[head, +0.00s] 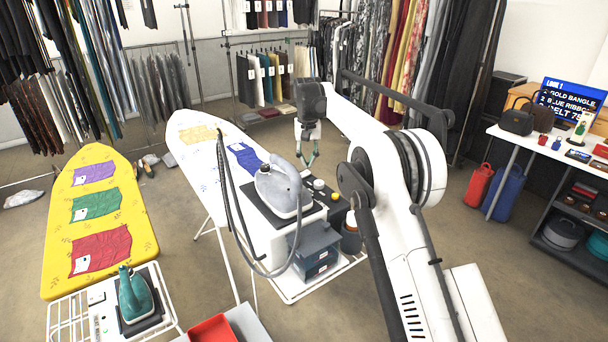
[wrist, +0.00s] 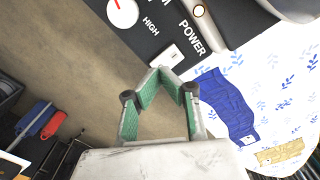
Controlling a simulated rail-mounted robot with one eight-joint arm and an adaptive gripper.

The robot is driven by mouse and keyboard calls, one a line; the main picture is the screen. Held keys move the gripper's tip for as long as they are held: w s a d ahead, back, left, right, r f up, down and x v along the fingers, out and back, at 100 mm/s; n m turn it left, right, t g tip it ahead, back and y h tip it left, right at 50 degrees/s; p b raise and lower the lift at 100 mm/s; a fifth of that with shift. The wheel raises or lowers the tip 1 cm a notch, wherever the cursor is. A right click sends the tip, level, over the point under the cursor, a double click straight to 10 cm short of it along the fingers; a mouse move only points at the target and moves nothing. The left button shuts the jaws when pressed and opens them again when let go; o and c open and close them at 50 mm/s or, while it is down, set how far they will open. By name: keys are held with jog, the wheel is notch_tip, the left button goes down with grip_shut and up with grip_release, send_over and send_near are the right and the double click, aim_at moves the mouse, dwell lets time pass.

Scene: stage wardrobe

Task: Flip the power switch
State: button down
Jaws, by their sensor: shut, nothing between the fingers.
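The power switch (wrist: 172,57) is a small pale rocker beside the word POWER on a black control panel (wrist: 165,25) in the wrist view. In the head view my gripper (head: 308,163) hangs behind the steam station with the grey iron (head: 280,190). The switch cannot be made out there.
A white ironing board (head: 195,130) with a blue cloth (head: 245,156) stands left of the station. A yellow board (head: 98,215) and a teal iron (head: 134,295) are further left. A hose (head: 228,200) loops over the station's front. Open floor lies behind my gripper.

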aim_at(307, 172)
jog(key=shift+f+b, duration=0.65)
jog(key=shift+f, duration=0.6)
dwell(0.7)
jog(key=shift+r, duration=0.1)
jog(key=shift+r+p, duration=1.95)
jog(key=shift+r, duration=1.5)
